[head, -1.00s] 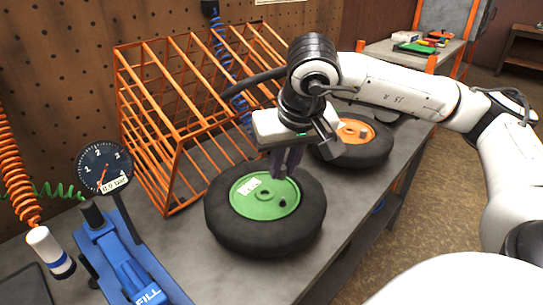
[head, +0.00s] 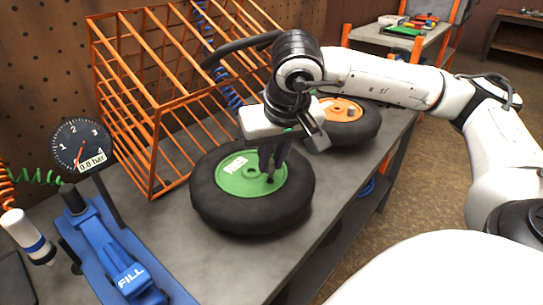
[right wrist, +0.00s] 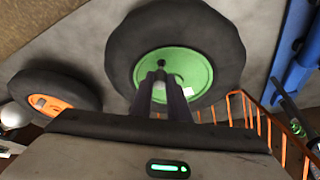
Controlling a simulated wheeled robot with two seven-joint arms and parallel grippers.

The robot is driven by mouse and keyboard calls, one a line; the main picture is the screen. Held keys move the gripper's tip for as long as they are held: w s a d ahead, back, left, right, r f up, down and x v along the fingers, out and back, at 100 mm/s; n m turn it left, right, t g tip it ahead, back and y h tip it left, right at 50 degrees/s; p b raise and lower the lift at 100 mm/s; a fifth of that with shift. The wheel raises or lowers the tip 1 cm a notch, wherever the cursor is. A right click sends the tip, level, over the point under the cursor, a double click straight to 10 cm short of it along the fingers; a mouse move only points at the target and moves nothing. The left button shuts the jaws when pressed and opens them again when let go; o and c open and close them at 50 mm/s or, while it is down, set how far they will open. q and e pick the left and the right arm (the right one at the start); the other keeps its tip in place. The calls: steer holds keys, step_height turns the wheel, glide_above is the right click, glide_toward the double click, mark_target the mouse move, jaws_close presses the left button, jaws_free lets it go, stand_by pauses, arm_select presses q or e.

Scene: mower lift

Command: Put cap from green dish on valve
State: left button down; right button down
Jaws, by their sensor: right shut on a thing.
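My right gripper (head: 268,178) points down at the green hub (head: 240,182) of the near black-tyred wheel. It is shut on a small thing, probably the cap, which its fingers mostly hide. The fingertips are at or just above the dark valve stub on the hub, and I cannot tell whether they touch it. In the right wrist view, the dark valve (right wrist: 161,62) shows just past the fingertips, on the green hub (right wrist: 200,72). A green dish (head: 403,31) lies on the trolley at the back. My left gripper is out of view.
An orange cage (head: 155,190) stands behind the wheel. A wheel with an orange hub (head: 338,108) lies to the right. A blue filling stand (head: 120,262) with a gauge (head: 82,145) reading 0.0 bar is at the left. Bare bench lies in front of the wheel.

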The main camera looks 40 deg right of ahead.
steer(key=shift+s+b, duration=0.1)
steer(key=shift+b, duration=0.25)
stand_by(1.1)
steer(key=shift+f+b, duration=1.3)
steer(key=shift+b, duration=0.05)
stand_by(0.5)
steer(key=c, duration=1.3)
jaws_free()
steer(key=shift+r, duration=0.15)
step_height(320, 180, up, 7)
steer(key=p, duration=0.5)
steer(key=shift+r+p, duration=0.2)
steer(key=shift+p, duration=0.1)
stand_by(0.4)
